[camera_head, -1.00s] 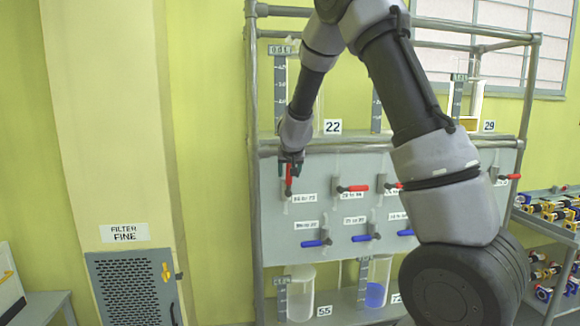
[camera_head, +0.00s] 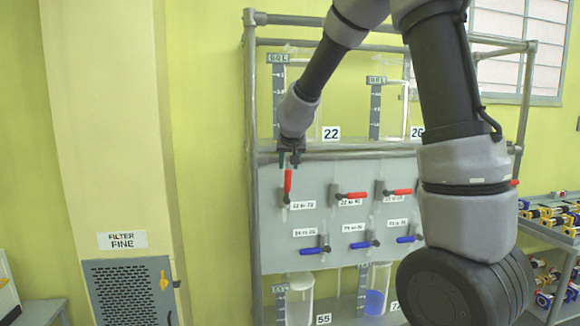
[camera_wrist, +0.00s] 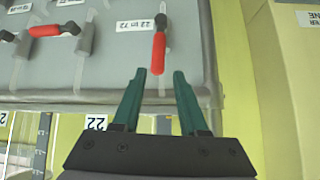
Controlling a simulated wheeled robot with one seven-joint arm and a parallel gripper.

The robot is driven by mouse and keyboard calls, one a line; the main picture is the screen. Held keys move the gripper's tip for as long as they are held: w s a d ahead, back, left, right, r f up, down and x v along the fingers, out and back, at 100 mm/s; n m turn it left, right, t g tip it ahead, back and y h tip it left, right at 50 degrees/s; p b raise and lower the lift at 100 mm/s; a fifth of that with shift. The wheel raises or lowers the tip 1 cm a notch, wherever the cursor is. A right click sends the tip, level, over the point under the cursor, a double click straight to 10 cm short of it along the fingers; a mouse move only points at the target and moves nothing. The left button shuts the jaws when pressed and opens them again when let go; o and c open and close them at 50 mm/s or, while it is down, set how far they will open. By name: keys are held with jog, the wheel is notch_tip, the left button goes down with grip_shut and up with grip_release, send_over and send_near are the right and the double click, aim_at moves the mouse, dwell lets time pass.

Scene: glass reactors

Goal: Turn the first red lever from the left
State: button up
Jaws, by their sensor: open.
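The first red lever from the left (camera_head: 288,181) stands upright on the grey panel, its handle pointing up from a dark pivot. Its label reads "22 to 72". In the wrist view the same lever (camera_wrist: 158,52) appears upside down, with its red tip at the opening between my fingers. My gripper (camera_head: 288,160) is just above the lever in the head view. The wrist view shows my gripper (camera_wrist: 160,78) open, its two green fingers apart and nothing held between them. Whether a finger touches the lever cannot be told.
Other red levers (camera_head: 351,195) lie horizontal to the right. Blue levers (camera_head: 313,250) lie in a row below. A grey pipe frame (camera_head: 250,120) surrounds the panel. Glass vessels (camera_head: 300,302) stand below it. A cart with colourful parts (camera_head: 548,214) is at the right.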

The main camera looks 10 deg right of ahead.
aim_at(286, 178)
jog(key=a+f+n+g+y, duration=0.1)
jog(key=a+f+n+y, duration=0.1)
jog(key=a+f+n, duration=0.4)
jog(key=a+f+n+g+y, duration=0.1)
jog(key=a+f+n+y, duration=0.1)
jog(key=a+n, duration=0.35)
jog(key=s+d+f+n+g+h, duration=0.3)
jog(key=s+f+n+g+h, duration=0.25)
jog(key=s+f+n, duration=0.4)
jog(key=w+d+n+t+h, duration=0.2)
jog(key=w+d+h, duration=0.1)
jog(key=d+h, duration=0.45)
jog(key=w+a+r+n+t+h, duration=0.1)
jog(key=w+r+t, duration=0.2)
jog(key=w+a+r+n+t+h, duration=0.1)
jog(key=w+r+n+t, duration=0.1)
jog(key=w+r+t, duration=0.1)
jog(key=w+a+r+n+t+h, duration=0.1)
jog(key=w+r+n+t, duration=0.1)
jog(key=w+r+t, duration=0.1)
jog(key=shift+r, duration=0.85)
jog(key=x, duration=1)
jog(key=shift+w, duration=0.1)
